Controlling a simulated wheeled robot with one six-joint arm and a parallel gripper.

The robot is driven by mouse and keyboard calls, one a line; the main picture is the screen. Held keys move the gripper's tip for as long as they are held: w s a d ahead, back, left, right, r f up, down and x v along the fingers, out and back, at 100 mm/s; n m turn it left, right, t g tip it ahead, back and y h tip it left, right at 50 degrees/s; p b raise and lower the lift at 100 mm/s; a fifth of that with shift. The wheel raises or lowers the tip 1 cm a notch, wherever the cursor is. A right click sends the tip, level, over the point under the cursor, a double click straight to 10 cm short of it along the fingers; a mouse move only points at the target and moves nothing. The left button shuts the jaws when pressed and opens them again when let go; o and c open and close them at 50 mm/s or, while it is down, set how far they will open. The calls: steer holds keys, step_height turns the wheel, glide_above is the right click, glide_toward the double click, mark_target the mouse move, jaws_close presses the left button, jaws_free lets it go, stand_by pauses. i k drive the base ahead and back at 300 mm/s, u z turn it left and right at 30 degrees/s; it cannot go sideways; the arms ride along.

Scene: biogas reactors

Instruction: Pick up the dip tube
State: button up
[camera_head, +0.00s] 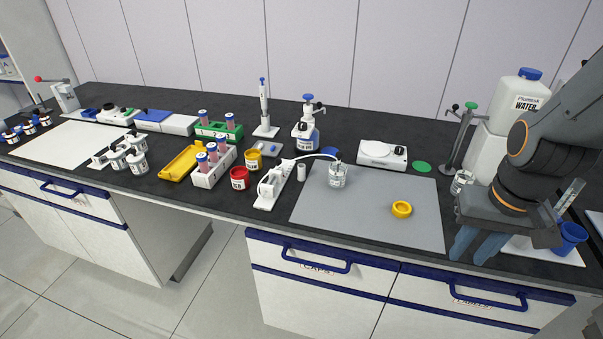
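My gripper (469,251) is at the right, with blue-grey fingers pointing down near the front edge of the bench. The fingers look apart with nothing between them. My gripper is well to the right of the tube and not touching it.
A white scale (382,153) stands behind the mat. A blue cup (571,237) and a water container (520,95) are close to my arm. Red and yellow jars and tube racks stand left.

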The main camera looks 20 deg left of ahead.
mark_target(339, 155)
steer(key=k, duration=1.2)
steer(key=u, duration=0.75)
steer(key=i, duration=1.65)
steer(key=z, duration=0.75)
